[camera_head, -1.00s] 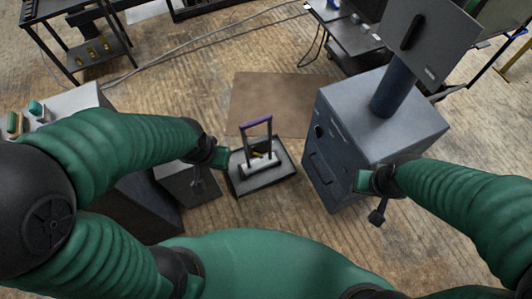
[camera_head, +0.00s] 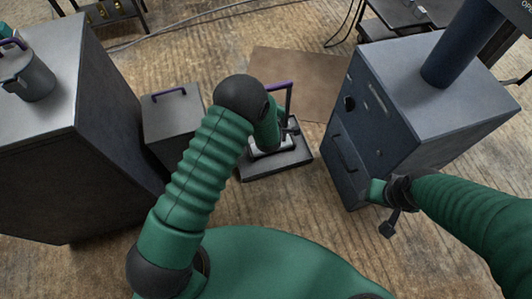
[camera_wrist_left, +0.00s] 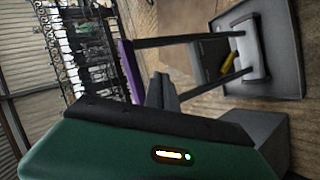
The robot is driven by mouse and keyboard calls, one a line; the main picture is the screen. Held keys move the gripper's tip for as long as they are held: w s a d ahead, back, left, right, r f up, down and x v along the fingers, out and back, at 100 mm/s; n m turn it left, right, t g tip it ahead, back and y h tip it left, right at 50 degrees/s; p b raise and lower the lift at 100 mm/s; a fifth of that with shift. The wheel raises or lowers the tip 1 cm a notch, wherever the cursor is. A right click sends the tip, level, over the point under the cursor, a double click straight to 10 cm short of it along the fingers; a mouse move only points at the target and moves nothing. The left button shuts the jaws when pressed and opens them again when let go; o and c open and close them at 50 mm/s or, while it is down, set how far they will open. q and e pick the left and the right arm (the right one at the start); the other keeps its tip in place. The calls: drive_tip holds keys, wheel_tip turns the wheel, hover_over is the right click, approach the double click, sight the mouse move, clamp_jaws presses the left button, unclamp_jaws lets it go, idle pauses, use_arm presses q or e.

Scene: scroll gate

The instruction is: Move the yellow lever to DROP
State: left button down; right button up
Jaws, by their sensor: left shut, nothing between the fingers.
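A low dark stand (camera_head: 245,170) with an upright frame topped by a purple bar (camera_head: 279,85) sits on the floor ahead of me. The yellow lever (camera_wrist_left: 229,62) shows inside this frame in the left wrist view; my left arm hides it in the head view. My left gripper (camera_head: 291,128) is at the frame, and its fingers (camera_wrist_left: 161,90) point toward it in the wrist view, shut and empty. I cannot tell whether they touch the frame. My right gripper (camera_head: 389,228) hangs in front of the blue-grey cabinet; its finger opening is unclear. No DROP label is readable.
The blue-grey cabinet (camera_head: 425,105) with a thick post stands right of the stand. A large grey cabinet (camera_head: 95,140) and a small box with a purple handle (camera_head: 170,118) stand to the left. A brown mat (camera_head: 315,75) lies behind the stand; the floor in front is open.

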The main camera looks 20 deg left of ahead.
use_arm(q)
wheel_tip(320, 180, down, 20)
drive_tip(key=s+a+f+n+t+y+b, duration=0.1)
drive_tip(key=s+a+n+t+y+b, duration=0.15)
drive_tip(key=n+b, duration=0.45)
drive_tip(key=s+a+f+n+t+y+b, duration=0.1)
drive_tip(key=s+f+n+t+y+b, duration=0.2)
drive_tip(key=s+f+b, duration=0.3)
wheel_tip(320, 180, down, 3)
drive_tip(key=shift+s+a+r+n+t+b, duration=0.2)
drive_tip(key=shift+s+n+t+b, duration=0.25)
drive_tip(key=shift+s+n, duration=0.35)
use_arm(e)
drive_tip(key=s+x, duration=0.2)
drive_tip(key=x, duration=0.6)
drive_tip(key=s+f+x, duration=0.1)
drive_tip(key=s+x, duration=0.1)
drive_tip(key=x, duration=0.7)
drive_tip(key=shift+a, duration=0.25)
use_arm(q)
drive_tip(key=shift+w+f, duration=0.1)
drive_tip(key=shift+w, duration=0.05)
use_arm(e)
drive_tip(key=shift+s+f, duration=0.1)
